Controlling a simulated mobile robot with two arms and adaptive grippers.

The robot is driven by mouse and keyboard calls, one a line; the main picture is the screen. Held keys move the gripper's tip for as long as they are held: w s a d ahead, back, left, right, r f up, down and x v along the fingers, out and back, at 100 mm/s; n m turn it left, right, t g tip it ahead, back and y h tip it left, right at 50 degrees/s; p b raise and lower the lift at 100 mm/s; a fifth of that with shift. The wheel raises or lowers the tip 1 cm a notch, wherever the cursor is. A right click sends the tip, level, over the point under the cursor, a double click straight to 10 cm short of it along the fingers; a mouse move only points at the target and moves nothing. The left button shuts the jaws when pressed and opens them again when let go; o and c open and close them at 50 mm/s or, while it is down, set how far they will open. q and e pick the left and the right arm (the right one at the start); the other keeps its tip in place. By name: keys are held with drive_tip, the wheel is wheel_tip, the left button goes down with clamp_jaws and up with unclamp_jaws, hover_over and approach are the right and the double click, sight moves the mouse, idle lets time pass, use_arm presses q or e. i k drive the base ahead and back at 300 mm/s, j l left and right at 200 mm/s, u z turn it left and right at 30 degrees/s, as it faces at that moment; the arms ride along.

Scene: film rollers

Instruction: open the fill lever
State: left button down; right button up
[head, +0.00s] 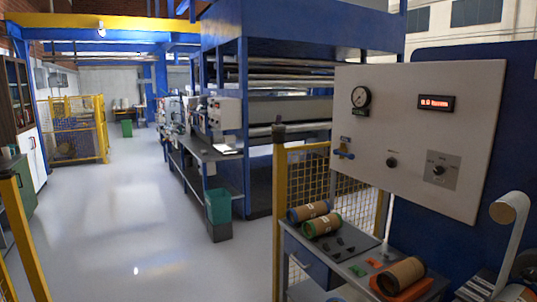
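A pale control panel (420,120) stands at the right. A small blue lever (343,154) sits at its lower left, below a small label that is too small to read. The lever's handle looks roughly level. I take it for the fill lever, but cannot confirm that or tell its setting. A round gauge (360,97) is above it, and a red-lit display (436,102) is at the upper right. A black knob (392,162) and a rotary switch (438,170) are to the lever's right. Neither of my grippers is in view.
A cart (318,262) below the panel carries blue-ended (308,211) and green-ended (322,225) tubes, another tube (401,275) and small parts. A yellow mesh fence (305,185) stands left of the panel. The grey floor (130,220) at the left is open.

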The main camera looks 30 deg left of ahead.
sight(351, 157)
drive_tip(key=u, duration=0.4)
drive_tip(key=i+j, duration=1.05)
drive_tip(key=i, duration=0.25)
drive_tip(key=i+j+u, duration=0.1)
drive_tip(key=i+j, duration=0.9)
drive_tip(key=i, duration=0.3)
